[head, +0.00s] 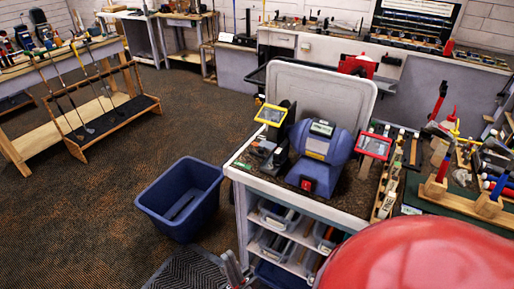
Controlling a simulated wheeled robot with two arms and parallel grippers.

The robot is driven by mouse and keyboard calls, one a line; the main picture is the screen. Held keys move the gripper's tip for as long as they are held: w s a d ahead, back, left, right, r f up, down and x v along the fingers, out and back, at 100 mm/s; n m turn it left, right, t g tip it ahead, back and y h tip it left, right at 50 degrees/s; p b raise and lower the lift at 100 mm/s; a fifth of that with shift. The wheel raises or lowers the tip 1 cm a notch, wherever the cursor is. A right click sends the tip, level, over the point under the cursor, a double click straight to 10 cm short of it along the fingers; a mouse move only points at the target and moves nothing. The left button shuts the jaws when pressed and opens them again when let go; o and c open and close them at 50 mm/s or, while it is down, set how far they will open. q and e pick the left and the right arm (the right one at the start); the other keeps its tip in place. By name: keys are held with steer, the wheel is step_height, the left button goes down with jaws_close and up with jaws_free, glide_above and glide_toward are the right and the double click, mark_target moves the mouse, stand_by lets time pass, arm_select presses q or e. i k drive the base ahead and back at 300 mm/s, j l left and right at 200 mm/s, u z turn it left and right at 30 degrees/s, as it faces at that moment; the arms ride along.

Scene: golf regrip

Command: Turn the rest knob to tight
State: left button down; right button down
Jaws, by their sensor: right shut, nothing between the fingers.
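A blue bench grinder (326,147) stands on a cabinet top, with a yellow-framed shield (271,115) on its left and a red-framed shield (374,146) on its right. I cannot make out the rest knob at this size. Dark parts below the yellow shield are too small to tell apart. My right gripper (236,271) shows at the bottom edge, grey and partly cut off, in front of the cabinet and well below the grinder. It is shut and empty, touching nothing that I can see. My left gripper is not in view.
The grinder cabinet (240,176) has open shelves with bins below. A blue tub (181,198) stands on the floor to its left. A green-topped bench with tools (434,207) is at right. A wooden club rack (108,118) stands at left.

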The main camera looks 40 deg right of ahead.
mark_target(277, 165)
steer(key=z, duration=1.6)
